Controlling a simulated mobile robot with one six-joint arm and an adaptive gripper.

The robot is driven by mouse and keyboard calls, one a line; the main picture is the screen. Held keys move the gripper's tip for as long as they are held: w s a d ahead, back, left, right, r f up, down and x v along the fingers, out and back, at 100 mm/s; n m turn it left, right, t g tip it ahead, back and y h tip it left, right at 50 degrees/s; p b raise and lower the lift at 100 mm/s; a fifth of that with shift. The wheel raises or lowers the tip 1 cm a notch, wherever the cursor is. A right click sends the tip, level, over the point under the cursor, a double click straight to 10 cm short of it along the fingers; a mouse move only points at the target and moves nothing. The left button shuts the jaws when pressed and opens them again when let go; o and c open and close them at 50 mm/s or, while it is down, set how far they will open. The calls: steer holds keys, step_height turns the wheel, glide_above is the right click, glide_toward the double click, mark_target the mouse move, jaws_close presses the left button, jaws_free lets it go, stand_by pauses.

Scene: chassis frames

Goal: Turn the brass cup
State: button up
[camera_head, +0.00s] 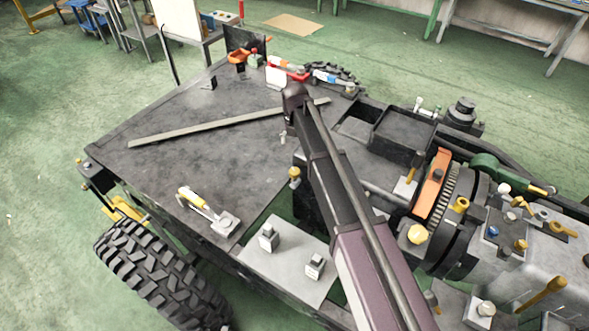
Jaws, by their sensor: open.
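Several brass-coloured parts sit on the chassis, and I cannot tell for sure which one is the brass cup. A rounded brass piece (418,234) stands beside the large toothed drum, right of my arm. A smaller brass-topped piece (294,174) stands at the edge of the dark deck, just left of my arm. Another brass fitting (460,204) is on the drum's face. My arm reaches from the bottom edge up to a joint over the deck.
The dark flat deck (190,160) carries a long grey bar (205,128) and a yellow-white clamp (207,212). A grey plate (285,262) holds two small blocks. An orange bracket (433,184) and several upright fittings crowd the right. A big tyre (160,275) is at lower left.

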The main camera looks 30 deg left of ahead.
mark_target(295, 170)
steer(key=shift+f, duration=0.15)
step_height(295, 170, down, 13)
steer(key=b, duration=1.3)
steer(key=shift+f+b, duration=0.2)
steer(key=shift+b, duration=0.2)
stand_by(0.3)
steer(key=c, duration=1.1)
